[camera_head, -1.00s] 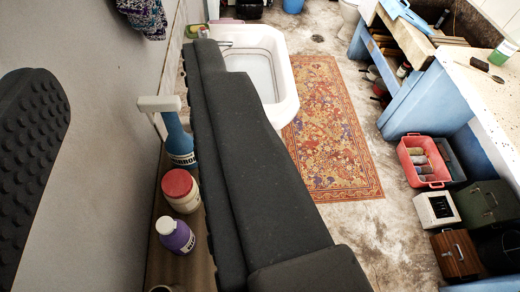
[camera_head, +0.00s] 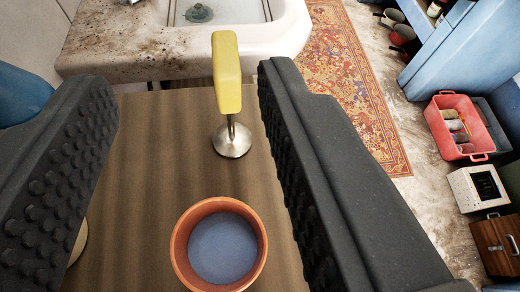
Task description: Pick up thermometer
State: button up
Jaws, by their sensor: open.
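A yellow-topped object (camera_head: 227,75) stands upright on a thin metal stem with a round silver foot on a brown wooden surface (camera_head: 150,135). It is the likeliest thermometer, but I see no dial or scale on it. My gripper (camera_head: 185,85) is open, with one dark studded finger at the left and the other at the right. The yellow-topped object shows in the gap between the fingers, closer to the right one. I cannot tell how far beyond the fingertips it stands. Nothing is held.
An orange-brown pot (camera_head: 218,245) with a blue-grey inside stands nearer on the wood. A blue object (camera_head: 22,95) is partly hidden behind the left finger. The white stone basin (camera_head: 270,42) lies just beyond the wood. A red crate (camera_head: 458,128) is on the floor at right.

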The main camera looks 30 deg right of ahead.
aim_at(224, 46)
jog(key=w+f, duration=0.2)
jog(key=w+d+f, duration=0.1)
jog(key=w+f, duration=0.1)
jog(key=w, duration=0.1)
jog(key=w+d+f, duration=0.1)
jog(key=w+f, duration=0.1)
jog(key=shift+w+d+f+b, duration=0.2)
jog(key=shift+d+f+b, duration=0.1)
jog(key=shift+f, duration=0.1)
jog(key=shift+b+x, duration=0.35)
jog(key=shift+x, duration=2.3)
jog(key=shift+d+r, duration=0.1)
jog(key=shift+r, duration=0.05)
grip_shut()
